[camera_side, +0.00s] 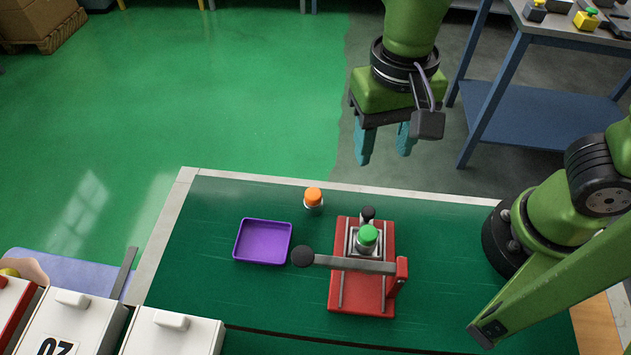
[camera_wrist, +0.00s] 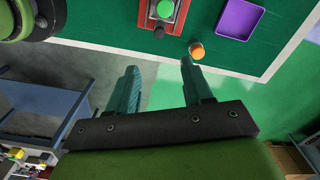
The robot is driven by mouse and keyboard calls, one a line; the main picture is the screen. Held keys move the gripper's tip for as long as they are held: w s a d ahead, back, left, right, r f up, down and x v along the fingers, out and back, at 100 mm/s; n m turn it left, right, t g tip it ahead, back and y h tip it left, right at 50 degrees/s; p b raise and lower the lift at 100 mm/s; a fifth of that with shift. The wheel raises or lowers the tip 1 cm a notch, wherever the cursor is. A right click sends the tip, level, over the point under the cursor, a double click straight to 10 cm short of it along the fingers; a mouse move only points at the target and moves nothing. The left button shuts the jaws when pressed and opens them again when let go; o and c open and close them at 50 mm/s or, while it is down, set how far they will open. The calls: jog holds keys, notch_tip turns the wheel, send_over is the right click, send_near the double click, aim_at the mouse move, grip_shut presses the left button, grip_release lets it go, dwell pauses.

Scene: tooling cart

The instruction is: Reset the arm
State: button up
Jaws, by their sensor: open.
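My gripper (camera_side: 384,142) hangs in the air above the far edge of the cart top, with its two teal fingers apart and nothing between them. In the wrist view my gripper (camera_wrist: 158,82) is also open and empty. A red fixture (camera_side: 361,301) with a lever arm and a black knob stands on the green mat. A green-capped part (camera_side: 367,237) sits in the fixture and shows in the wrist view (camera_wrist: 165,9). An orange-capped part (camera_side: 313,197) stands upright on the mat, left of the fixture; it also shows in the wrist view (camera_wrist: 197,50).
A shallow purple tray (camera_side: 262,242) lies empty on the mat (camera_side: 215,210), left of the fixture. White boxes (camera_side: 172,333) stand at the front left. A blue-grey side table (camera_side: 545,110) with small items stands at the back right. The air around my gripper looks clear.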

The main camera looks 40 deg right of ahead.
jog(key=shift+r, duration=0.7)
jog(key=w+d+r+t+y, duration=0.1)
jog(key=d+t, duration=0.2)
jog(key=d, duration=0.5)
jog(key=w+d+r+t+y, duration=0.1)
jog(key=d+t, duration=0.3)
jog(key=d, duration=0.5)
jog(key=shift+d+r, duration=0.25)
jog(key=shift+r, duration=0.5)
